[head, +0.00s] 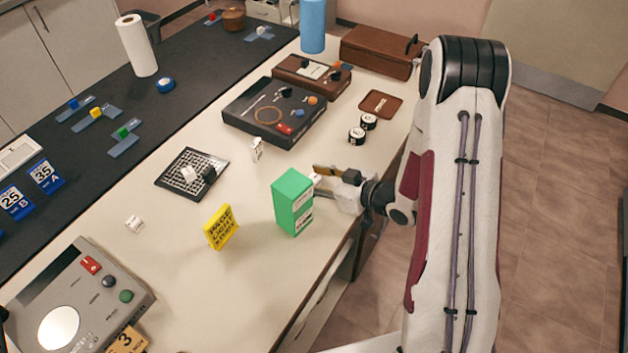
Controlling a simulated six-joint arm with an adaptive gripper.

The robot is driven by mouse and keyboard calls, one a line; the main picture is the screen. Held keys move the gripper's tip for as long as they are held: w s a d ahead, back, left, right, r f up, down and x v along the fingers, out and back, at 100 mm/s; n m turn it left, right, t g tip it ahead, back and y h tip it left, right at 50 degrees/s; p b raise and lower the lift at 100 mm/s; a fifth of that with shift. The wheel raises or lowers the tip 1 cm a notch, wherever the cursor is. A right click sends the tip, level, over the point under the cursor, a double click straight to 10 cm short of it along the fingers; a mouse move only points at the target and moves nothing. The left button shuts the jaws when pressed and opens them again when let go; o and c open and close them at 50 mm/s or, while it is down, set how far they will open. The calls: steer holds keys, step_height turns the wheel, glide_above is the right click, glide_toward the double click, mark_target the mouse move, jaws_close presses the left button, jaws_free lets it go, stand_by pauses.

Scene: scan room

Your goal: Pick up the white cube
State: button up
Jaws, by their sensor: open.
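A small white cube (188,174) sits on a dark grid plate (165,183) left of the middle of the table, beside a black cube (208,174). Another small white block (134,224) with dark marks lies on the table further left and nearer. My gripper (318,181) is open near the right edge of the table, well to the right of the grid plate. Its fingertips are partly hidden by the green box, so I cannot see clearly what lies between them.
The green box (292,202) stands directly left of my gripper. A yellow sign (221,228) and a small white upright item (257,149) stand around the grid plate. A black tray (238,112) lies behind; a grey console (125,280) is at the front left.

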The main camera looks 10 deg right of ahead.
mark_target(314, 178)
stand_by(0.4)
steer(key=c, duration=1)
steer(key=shift+r, duration=0.15)
steer(key=shift+r, duration=4.85)
